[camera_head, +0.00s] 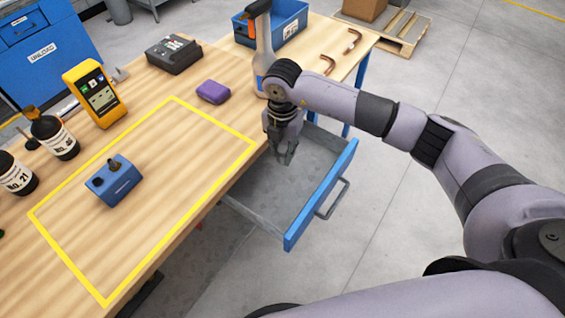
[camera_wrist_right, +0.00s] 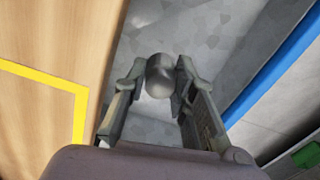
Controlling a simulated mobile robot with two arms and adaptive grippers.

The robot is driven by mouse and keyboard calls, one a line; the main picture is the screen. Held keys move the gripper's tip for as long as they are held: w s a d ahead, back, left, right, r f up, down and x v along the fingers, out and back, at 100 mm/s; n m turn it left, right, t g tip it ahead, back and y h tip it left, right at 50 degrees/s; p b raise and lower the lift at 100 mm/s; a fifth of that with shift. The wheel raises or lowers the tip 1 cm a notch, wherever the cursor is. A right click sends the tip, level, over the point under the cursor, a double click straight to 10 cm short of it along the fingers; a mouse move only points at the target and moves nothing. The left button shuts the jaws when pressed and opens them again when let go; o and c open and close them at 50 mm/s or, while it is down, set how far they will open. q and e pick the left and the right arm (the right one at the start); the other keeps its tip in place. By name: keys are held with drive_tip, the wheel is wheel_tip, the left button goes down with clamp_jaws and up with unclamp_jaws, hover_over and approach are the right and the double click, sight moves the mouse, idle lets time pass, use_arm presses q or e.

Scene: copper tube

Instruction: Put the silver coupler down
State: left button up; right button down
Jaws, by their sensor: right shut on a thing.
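The silver coupler (camera_wrist_right: 160,76) is a small rounded metallic piece held between the fingertips of my right gripper (camera_wrist_right: 158,85) in the right wrist view. In the head view my right gripper (camera_head: 286,156) points down over the open drawer (camera_head: 296,238), near the table edge. The coupler cannot be made out clearly in the head view. Grey drawer floor shows below the coupler in the wrist view, and the gap beneath it is hard to judge. My left gripper is not in view.
A yellow-taped rectangle (camera_head: 150,270) on the wooden table holds a blue block device (camera_head: 115,182). A purple item (camera_head: 213,92), yellow meter (camera_head: 92,93), black bottles (camera_head: 55,135), blue bin (camera_head: 287,30) and copper tubes (camera_head: 352,41) surround it. The drawer floor looks mostly bare.

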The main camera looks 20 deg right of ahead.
sight(282, 148)
wheel_tip(282, 148, down, 4)
drive_tip(key=shift+r, duration=0.25)
wheel_tip(282, 148, down, 4)
drive_tip(key=shift+r, duration=0.15)
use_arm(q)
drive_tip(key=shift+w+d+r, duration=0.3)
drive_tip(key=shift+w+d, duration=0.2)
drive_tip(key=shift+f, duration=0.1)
use_arm(e)
drive_tip(key=c, duration=1.3)
unclamp_jaws()
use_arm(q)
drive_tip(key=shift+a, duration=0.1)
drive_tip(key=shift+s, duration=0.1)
use_arm(e)
drive_tip(key=shift+r, duration=0.2)
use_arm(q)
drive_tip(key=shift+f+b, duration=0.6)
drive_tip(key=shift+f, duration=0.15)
use_arm(e)
wheel_tip(282, 148, up, 12)
drive_tip(key=shift+f, duration=0.15)
